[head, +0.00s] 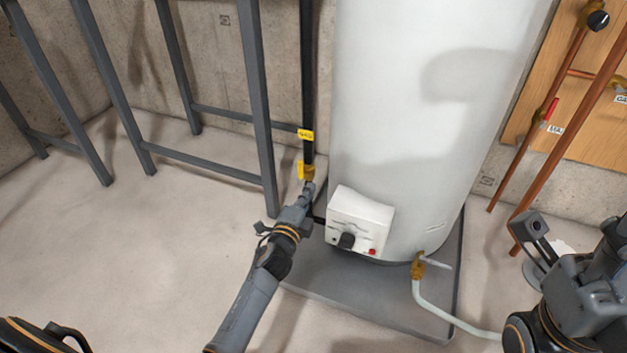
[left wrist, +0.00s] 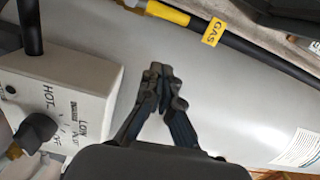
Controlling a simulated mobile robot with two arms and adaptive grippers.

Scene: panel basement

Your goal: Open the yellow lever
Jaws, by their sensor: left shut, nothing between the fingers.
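The yellow lever (head: 300,170) is on a brass valve on the black gas pipe, left of the white tank in the head view. In the left wrist view the yellow lever (left wrist: 167,12) lies along the pipe near the top edge. My left gripper (head: 309,188) is just below the valve in the head view; whether it touches is unclear. In the left wrist view my left gripper (left wrist: 157,70) is shut and empty, with its tips apart from the lever in the picture.
The white tank (head: 420,110) stands on a grey tray (head: 330,285), with a control box (head: 359,220) close to my left gripper. A grey metal frame (head: 259,110) stands left of the pipe. A yellow gas label (left wrist: 214,32) hangs on it. Floor at left is clear.

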